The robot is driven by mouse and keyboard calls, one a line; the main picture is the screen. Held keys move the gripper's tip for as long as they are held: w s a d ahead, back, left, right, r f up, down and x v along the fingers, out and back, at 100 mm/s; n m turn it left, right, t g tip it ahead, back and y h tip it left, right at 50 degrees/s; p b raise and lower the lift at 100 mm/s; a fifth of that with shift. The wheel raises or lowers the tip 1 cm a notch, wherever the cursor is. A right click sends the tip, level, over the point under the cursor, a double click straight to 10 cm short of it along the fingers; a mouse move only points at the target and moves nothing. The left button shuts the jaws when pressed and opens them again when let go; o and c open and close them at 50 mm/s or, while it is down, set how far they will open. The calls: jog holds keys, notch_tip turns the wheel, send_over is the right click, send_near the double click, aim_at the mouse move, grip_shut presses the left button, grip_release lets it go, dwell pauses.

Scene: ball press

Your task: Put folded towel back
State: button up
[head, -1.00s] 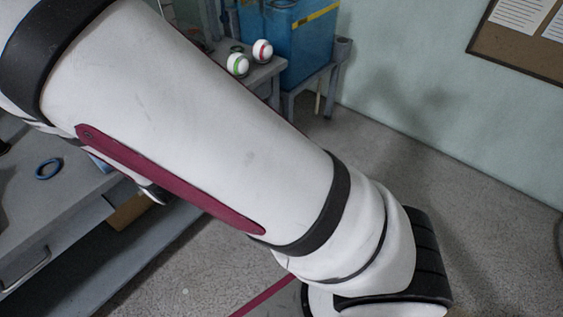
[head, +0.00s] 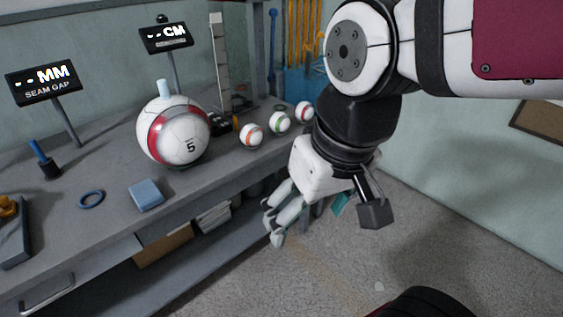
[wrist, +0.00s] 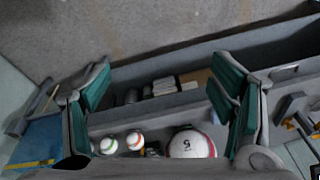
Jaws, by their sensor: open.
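A small folded blue cloth, which looks like the folded towel (head: 146,194), lies flat near the front edge of the grey workbench (head: 110,225). My gripper (head: 322,215) hangs past the right end of the bench front, over the floor, to the right of the towel and well apart from it. Its fingers are spread wide. In the wrist view my gripper (wrist: 162,88) shows two teal-padded fingers with nothing between them.
A large white and red ball (head: 178,132) stands on the bench behind the towel. Several small striped balls (head: 251,135) sit to its right. A blue ring (head: 91,199) lies left of the towel. Two signs (head: 42,82) stand at the back. The floor (head: 290,275) in front is clear.

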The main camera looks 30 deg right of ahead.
jog(key=s+d+r+g, duration=0.1)
jog(key=s+d, duration=0.1)
jog(key=s, duration=0.5)
jog(key=shift+s+h, duration=0.35)
jog(key=shift+h, duration=0.05)
jog(key=shift+r, duration=0.1)
notch_tip(320, 180, up, 17)
jog(key=t+p, duration=0.2)
jog(key=p, duration=1.3)
jog(key=shift+r+t+p, duration=0.2)
jog(key=shift+t+p, duration=0.15)
jog(key=shift+t, duration=0.05)
